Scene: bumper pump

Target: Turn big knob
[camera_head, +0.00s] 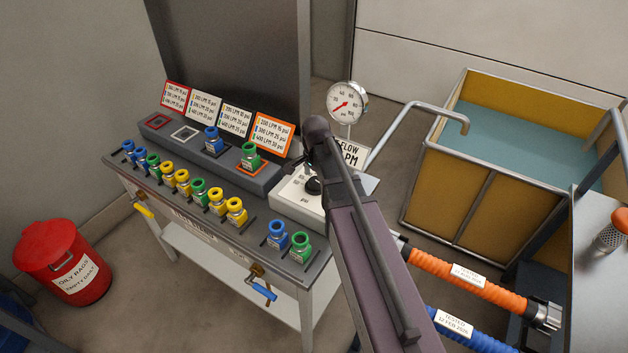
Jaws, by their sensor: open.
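A dark round knob (313,186) sits on top of a white control box (293,196) at the right end of the bench. It is partly hidden by my arm. My gripper (303,164) is small and dark in this view. It is open, just above and behind the knob, at the end of my arm. The arm covers part of its fingers, and I cannot tell whether they touch the knob. A round pressure gauge (346,104) with a red needle and a partly hidden flow sign (349,154) stand behind the box.
The bench (225,235) holds several blue, green and yellow nozzles, with label cards behind them. A bent metal pipe (400,118) leads to a yellow-walled water tank (475,195). An orange hose (470,282) and a blue hose (470,333) lie at lower right. A red bin (62,258) stands left.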

